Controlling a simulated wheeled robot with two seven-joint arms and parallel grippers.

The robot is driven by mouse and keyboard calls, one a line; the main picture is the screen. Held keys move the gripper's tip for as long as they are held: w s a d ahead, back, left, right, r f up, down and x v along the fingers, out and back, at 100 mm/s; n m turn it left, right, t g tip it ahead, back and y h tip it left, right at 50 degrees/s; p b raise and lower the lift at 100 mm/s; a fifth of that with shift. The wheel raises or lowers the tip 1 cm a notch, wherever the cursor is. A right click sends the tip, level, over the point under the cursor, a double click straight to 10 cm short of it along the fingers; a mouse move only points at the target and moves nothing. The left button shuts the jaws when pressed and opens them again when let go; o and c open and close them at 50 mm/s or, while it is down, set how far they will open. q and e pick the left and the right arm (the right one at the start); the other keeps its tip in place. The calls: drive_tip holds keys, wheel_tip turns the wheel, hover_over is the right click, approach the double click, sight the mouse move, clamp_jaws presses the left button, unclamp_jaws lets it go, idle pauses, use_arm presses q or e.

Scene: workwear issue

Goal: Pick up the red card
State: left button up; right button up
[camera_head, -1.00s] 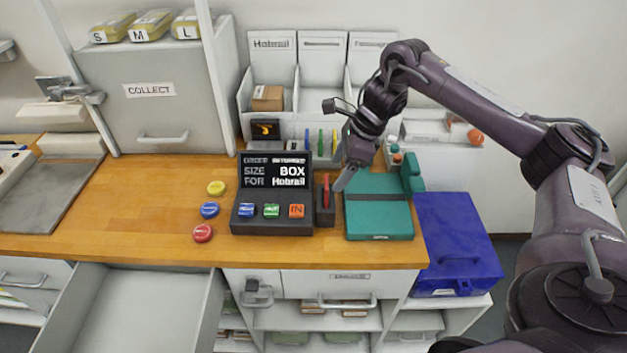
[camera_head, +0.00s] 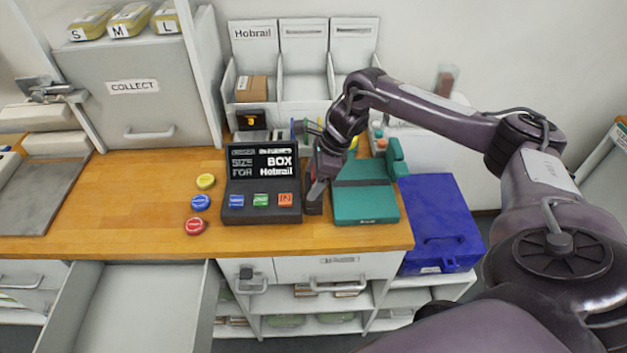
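My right gripper (camera_head: 314,190) points down over the small dark holder (camera_head: 313,207) just right of the black console. In this view the gripper and its wrist cover the holder's top. I see no red card clearly now; the red upright piece seen earlier in that holder is hidden behind the gripper. I cannot tell whether the fingers are open, shut or touching it. My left gripper is not in view.
A teal case (camera_head: 365,205) lies close right of the gripper, with a blue box (camera_head: 440,225) beyond. Yellow, blue and red discs (camera_head: 196,226) lie left of the console. An open drawer (camera_head: 135,300) juts out in front. White bins (camera_head: 305,75) stand behind.

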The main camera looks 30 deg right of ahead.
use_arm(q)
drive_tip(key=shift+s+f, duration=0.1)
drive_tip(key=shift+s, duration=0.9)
use_arm(e)
drive_tip(key=c, duration=1)
drive_tip(key=shift+r, duration=0.1)
